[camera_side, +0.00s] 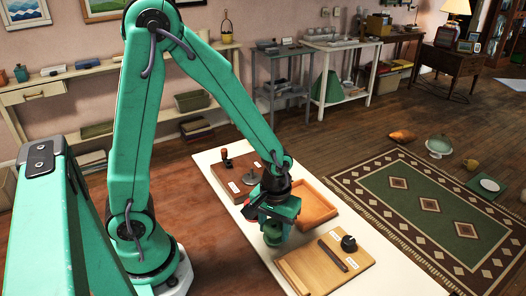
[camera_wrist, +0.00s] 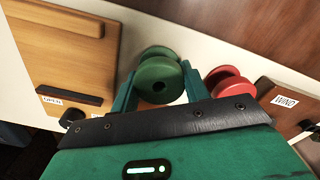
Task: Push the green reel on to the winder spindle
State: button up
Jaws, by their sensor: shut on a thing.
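My gripper (camera_wrist: 158,92) is shut on the green reel (camera_wrist: 158,72), with one finger on each side of it. The reel's flanges and dark centre hole show in the wrist view. In the side view the green reel (camera_side: 271,238) is below my gripper (camera_side: 275,226), over the white table; I cannot tell whether it touches the table. The winder (camera_side: 215,176) is a brown wooden board with an upright handle and a grey disc, behind my gripper. A spindle pin (camera_side: 250,172) stands near it. The wrist view shows the winder's WIND label (camera_wrist: 285,101) at right.
A red reel (camera_wrist: 226,78) stands right beside the green one. An orange wooden tray (camera_side: 316,205) lies behind my gripper. A light wooden board (camera_side: 318,270) with a black knob, dark bar and OPEN label is at front right. White table (camera_side: 385,262) is bare further right.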

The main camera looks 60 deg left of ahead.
jog(key=shift+r, duration=0.85)
jog(key=s+d+r, duration=0.7)
jog(key=d+r, duration=0.1)
jog(key=d, duration=0.1)
jog(key=shift+s, duration=0.2)
jog(key=o, duration=0.4)
jog(key=c, duration=0.8)
jog(key=shift+w, duration=0.1)
jog(key=shift+c, duration=0.2)
